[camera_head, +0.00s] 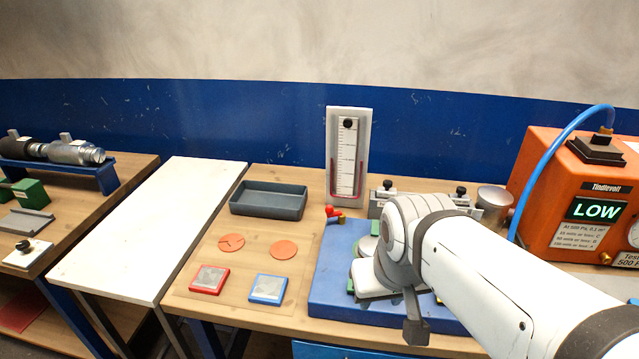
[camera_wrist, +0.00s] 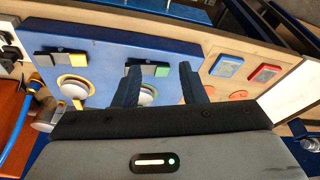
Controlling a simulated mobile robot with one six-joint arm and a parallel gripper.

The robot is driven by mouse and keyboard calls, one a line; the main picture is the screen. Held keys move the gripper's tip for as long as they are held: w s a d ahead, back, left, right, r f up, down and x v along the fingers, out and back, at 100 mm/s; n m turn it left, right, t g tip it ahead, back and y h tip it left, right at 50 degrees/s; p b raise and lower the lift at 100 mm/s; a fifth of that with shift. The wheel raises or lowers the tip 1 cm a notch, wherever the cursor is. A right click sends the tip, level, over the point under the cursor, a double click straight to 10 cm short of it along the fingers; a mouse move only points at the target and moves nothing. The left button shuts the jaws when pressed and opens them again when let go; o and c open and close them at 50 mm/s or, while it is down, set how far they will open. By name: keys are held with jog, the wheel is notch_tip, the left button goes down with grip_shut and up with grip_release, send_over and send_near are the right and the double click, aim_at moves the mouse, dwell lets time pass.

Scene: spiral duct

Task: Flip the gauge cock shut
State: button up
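The gauge cock (camera_head: 334,212) shows in the head view as a small red knob with a brass-coloured body, at the foot of the upright white manometer gauge (camera_head: 364,130). It stands near the back left corner of the blue board; its exact lever angle is too small to tell. I cannot make it out in the wrist view. My gripper (camera_wrist: 159,72) is open and empty in the wrist view, its two dark fingers apart over the blue board (camera_wrist: 110,58).
The orange tester (camera_head: 560,190) reading LOW stands at right with a blue hose (camera_head: 545,150). A dark tray (camera_head: 268,201), two orange discs (camera_head: 284,249), a red block (camera_head: 209,279) and a blue block (camera_head: 268,289) lie left of the board. A white table (camera_head: 150,230) is clear.

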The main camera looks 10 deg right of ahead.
jog(key=shift+o, duration=0.3)
jog(key=w+r+g, duration=0.1)
jog(key=w+r, duration=0.3)
jog(key=w, duration=0.6)
jog(key=shift+w+a, duration=0.25)
jog(key=shift+a, duration=0.2)
jog(key=m+g+p, duration=0.2)
send_over(330, 206)
notch_tip(330, 206, down, 7)
jog(key=shift+s+a+r, duration=0.1)
jog(key=shift+s, duration=0.05)
jog(key=shift+f, duration=0.3)
notch_tip(330, 206, down, 7)
jog(key=shift+f+p, duration=0.2)
jog(key=shift+p, duration=0.4)
jog(key=shift+c, duration=0.5)
